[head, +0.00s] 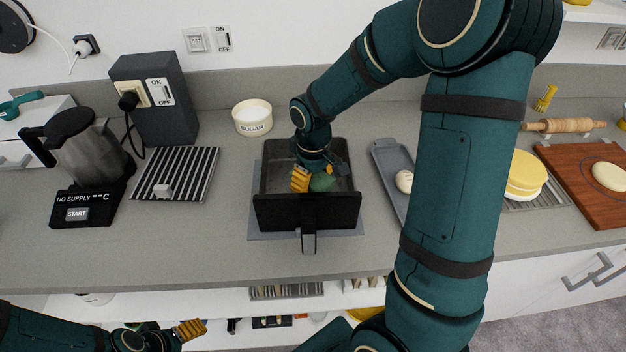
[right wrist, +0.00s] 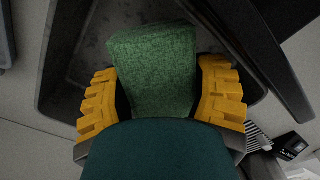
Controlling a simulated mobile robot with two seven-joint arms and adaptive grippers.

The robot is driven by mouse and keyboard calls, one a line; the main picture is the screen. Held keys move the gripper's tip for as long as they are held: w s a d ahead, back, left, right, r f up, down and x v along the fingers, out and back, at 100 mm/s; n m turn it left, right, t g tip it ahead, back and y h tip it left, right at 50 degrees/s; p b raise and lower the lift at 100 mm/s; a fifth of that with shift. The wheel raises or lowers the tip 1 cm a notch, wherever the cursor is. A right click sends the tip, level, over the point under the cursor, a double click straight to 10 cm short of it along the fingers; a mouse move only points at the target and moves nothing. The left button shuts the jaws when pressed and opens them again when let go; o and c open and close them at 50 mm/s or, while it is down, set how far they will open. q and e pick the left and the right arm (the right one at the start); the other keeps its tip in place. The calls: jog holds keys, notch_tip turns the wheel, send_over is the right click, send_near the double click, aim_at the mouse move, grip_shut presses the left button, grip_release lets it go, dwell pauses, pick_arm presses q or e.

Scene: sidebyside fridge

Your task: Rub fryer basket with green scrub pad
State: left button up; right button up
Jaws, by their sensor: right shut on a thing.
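The fryer basket (head: 308,213) is a dark rectangular bin with a front handle, standing on a grey mat on the counter. In the right wrist view its inner floor (right wrist: 88,55) shows darker speckled marks. My right gripper (head: 312,181) reaches down into the basket from above. It is shut on the green scrub pad (right wrist: 152,70), with a yellow finger on each side of it. The pad (head: 322,181) is partly hidden in the head view, and I cannot tell whether it touches the basket floor. My left gripper (head: 190,329) is low at the left, below the counter edge.
A sugar bowl (head: 253,119) stands behind the basket at the left. A grey tray (head: 391,160) with a pale round item is close on the right. A striped rack (head: 177,174) and a kettle (head: 88,155) are further left. Counter between rack and basket is clear.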

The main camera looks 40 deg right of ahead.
jog(key=shift+r+p, duration=1.2)
jog(key=shift+r, duration=0.3)
pick_arm(q)
notch_tip(320, 180, up, 2)
jog(key=shift+r, duration=0.1)
pick_arm(e)
jog(key=w+r+g+p, duration=0.1)
jog(key=w+r, duration=0.1)
jog(key=w, duration=0.7)
jog(key=shift+y, duration=0.4)
jog(key=shift+f+b, duration=1.65)
jog(key=shift+f, duration=0.8)
pick_arm(q)
jog(key=shift+w+a+f, duration=0.1)
jog(key=shift+w+f, duration=0.15)
jog(key=shift+f, duration=0.3)
jog(key=shift+w+f, duration=0.25)
jog(key=shift+f, duration=0.25)
